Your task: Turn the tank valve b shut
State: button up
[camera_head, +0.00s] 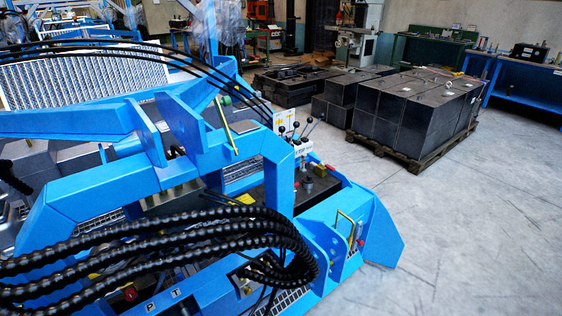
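No part in view can be told for sure as tank valve b. A large blue machine (90,205) fills the left and centre of the head view. A red knob (130,292) sits low on it, near the letters P and T. A yellow bar (227,125) shows on the blue upper frame, and a yellow bent handle (346,224) on the front right part. Several black-knobbed levers (296,128) rise behind the frame. I cannot tell whether any of these is the valve. My gripper is not in view.
Thick black ribbed hoses (190,232) bend across the machine's front and hide parts below them. Dark metal blocks (418,108) stand on a wooden pallet (410,160) at the back right. Blue workbenches (530,82) stand behind. The grey floor (470,240) at the right is clear.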

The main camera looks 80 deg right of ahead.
aim_at(322, 164)
jog(key=k+l, duration=0.25)
jog(key=l, duration=0.15)
jog(key=k+l, duration=0.25)
jog(key=l, duration=0.15)
jog(key=k+l, duration=0.2)
jog(key=l, duration=0.2)
jog(key=k+l, duration=0.25)
jog(key=l, duration=0.2)
jog(key=k+l, duration=0.25)
jog(key=l, duration=0.15)
jog(key=k+l, duration=0.25)
jog(key=l, duration=0.15)
jog(key=k+l, duration=0.2)
jog(key=l, duration=0.2)
jog(key=k+l, duration=0.25)
jog(key=l, duration=0.15)
jog(key=i+l, duration=0.1)
jog(key=l, duration=0.1)
